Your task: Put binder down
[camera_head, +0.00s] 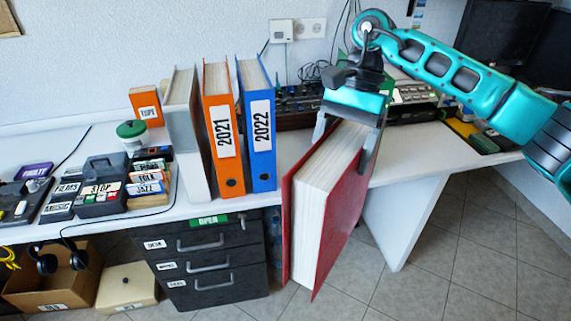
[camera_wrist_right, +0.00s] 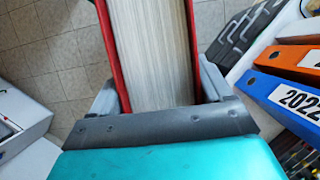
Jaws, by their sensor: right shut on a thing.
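A red binder (camera_head: 341,205) full of white pages hangs in my right gripper (camera_head: 345,138), in front of the desk's front edge. It is tilted, with its lower end in the air over the floor in the head view. The fingers clasp the binder's covers from both sides at its top. In the right wrist view the binder (camera_wrist_right: 153,50) runs up from between the fingers, its page edges facing the camera. My left gripper is not in view.
A grey binder (camera_head: 188,130), an orange binder (camera_head: 222,130) labelled 2021 and a blue binder (camera_head: 258,125) labelled 2022 stand upright on the white desk (camera_head: 185,208). Cassettes and boxes lie to their left. A dark drawer unit (camera_head: 205,268) stands below. An audio mixer (camera_head: 300,97) is behind.

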